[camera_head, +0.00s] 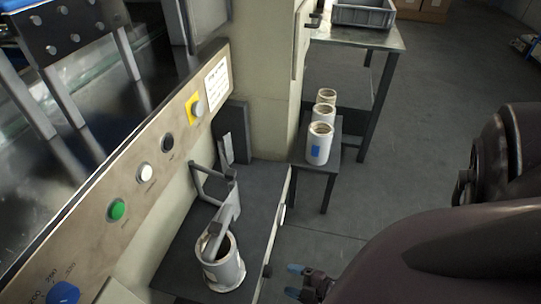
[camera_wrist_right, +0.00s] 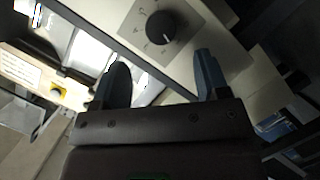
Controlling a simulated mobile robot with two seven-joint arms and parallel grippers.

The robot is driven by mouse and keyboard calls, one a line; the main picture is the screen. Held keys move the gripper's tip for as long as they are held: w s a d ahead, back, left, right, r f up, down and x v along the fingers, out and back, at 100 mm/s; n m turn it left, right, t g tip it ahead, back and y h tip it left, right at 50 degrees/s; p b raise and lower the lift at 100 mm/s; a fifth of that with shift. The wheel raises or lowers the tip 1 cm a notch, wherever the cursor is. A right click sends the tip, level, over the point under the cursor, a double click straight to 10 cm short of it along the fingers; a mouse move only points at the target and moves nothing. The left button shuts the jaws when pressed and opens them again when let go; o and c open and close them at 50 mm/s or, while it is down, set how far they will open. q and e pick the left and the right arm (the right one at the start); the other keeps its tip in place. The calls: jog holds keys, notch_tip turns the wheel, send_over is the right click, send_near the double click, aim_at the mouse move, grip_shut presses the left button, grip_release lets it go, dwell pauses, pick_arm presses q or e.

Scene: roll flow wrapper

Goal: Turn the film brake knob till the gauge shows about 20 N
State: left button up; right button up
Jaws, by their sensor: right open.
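In the right wrist view a black knob (camera_wrist_right: 160,27) with a white pointer line sits on a grey dial plate with marks, on a pale panel. I cannot read the label, so I cannot tell for sure that it is the film brake knob. My right gripper (camera_wrist_right: 162,66) is open and empty. Its two fingers point toward the panel, with the knob beyond the gap and not touched. In the head view its blue fingertips (camera_head: 294,281) show low in the middle, beside the machine. I can make out no gauge. My left gripper is not in view.
The head view shows a panel with a green button (camera_head: 117,210), a white button (camera_head: 146,172) and a blue knob (camera_head: 63,292). A roll (camera_head: 224,272) sits below an arm. White rolls (camera_head: 319,144) stand on a small stand.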

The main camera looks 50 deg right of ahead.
aim_at(267, 272)
jog(key=b+x, duration=0.1)
jog(key=x, duration=0.6)
jog(key=shift+s, duration=0.1)
jog(key=c, duration=0.9)
